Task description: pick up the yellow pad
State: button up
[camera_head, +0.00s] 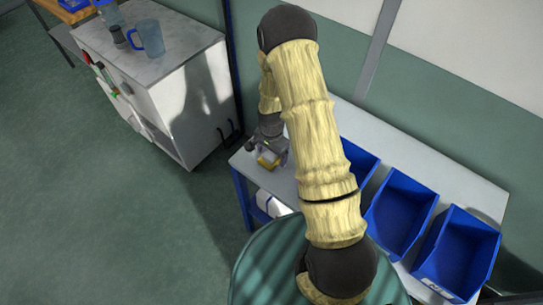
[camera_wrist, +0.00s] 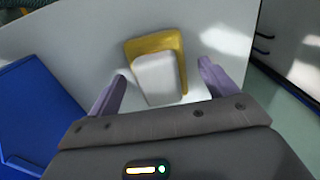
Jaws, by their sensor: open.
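The yellow pad (camera_wrist: 155,45) lies on the grey-white bench top (camera_wrist: 90,15), with a pale grey-white area over its middle and yellow showing along its far and right edges. In the wrist view my gripper (camera_wrist: 162,80) is open, with one finger to the left and one to the right of the pad. I cannot tell whether either finger touches it.
Several blue bins (camera_head: 400,212) stand along the bench to the right; one blue bin (camera_wrist: 40,115) shows close on the left in the wrist view. A white cabinet (camera_head: 185,110) with a jug (camera_head: 150,38) stands at the left. Green floor lies open at the far left.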

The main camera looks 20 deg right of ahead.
jog(key=c, duration=1.2)
jog(key=shift+r, duration=0.1)
notch_tip(320, 180, up, 10)
jog(key=shift+f+b, duration=0.1)
jog(key=shift+b, duration=0.7)
